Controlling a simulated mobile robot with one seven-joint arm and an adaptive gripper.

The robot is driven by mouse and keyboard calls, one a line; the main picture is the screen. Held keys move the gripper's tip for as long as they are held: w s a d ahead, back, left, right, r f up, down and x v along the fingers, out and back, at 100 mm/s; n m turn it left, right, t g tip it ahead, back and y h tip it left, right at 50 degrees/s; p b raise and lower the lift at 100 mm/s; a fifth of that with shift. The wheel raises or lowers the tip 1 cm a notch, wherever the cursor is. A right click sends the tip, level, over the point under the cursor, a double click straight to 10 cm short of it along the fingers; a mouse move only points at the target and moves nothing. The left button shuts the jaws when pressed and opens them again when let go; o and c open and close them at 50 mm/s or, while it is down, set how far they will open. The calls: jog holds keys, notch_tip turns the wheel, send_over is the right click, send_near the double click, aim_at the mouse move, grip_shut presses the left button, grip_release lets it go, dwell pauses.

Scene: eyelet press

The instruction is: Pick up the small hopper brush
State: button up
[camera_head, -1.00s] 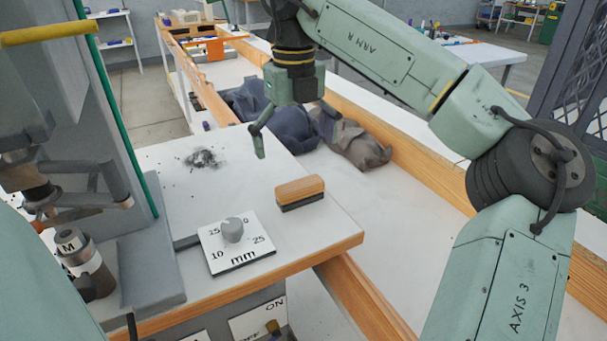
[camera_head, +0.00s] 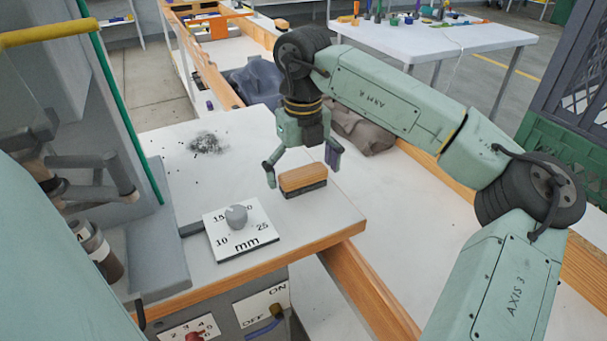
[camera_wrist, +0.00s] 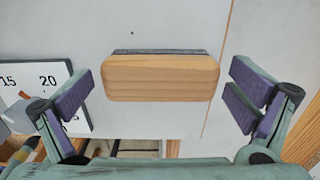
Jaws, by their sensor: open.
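The small hopper brush (camera_head: 302,179) has a pale wooden back and a dark bristle side. It lies on the white press table, near the table's right edge. It also shows in the wrist view (camera_wrist: 160,78), lying level across the middle between the fingers. My gripper (camera_head: 302,168) is open, with one finger to the left of the brush and the other to the right. In the wrist view my gripper's purple-padded fingers (camera_wrist: 160,100) stand wide apart, with gaps at both ends of the brush. No contact with the brush shows.
A dial plate (camera_head: 240,228) marked in mm with a grey knob sits just left of the brush. A patch of dark filings (camera_head: 207,143) lies farther back on the table (camera_head: 185,180). Dark cloth bundles (camera_head: 362,130) lie behind. The press stands at the left.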

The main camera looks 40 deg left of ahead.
aim_at(303, 171)
jog(key=shift+f, duration=0.25)
jog(key=shift+c, duration=0.5)
jog(key=c, duration=1)
notch_tip(303, 171, up, 10)
jog(key=shift+r+b, duration=0.1)
jog(key=shift+b, duration=0.75)
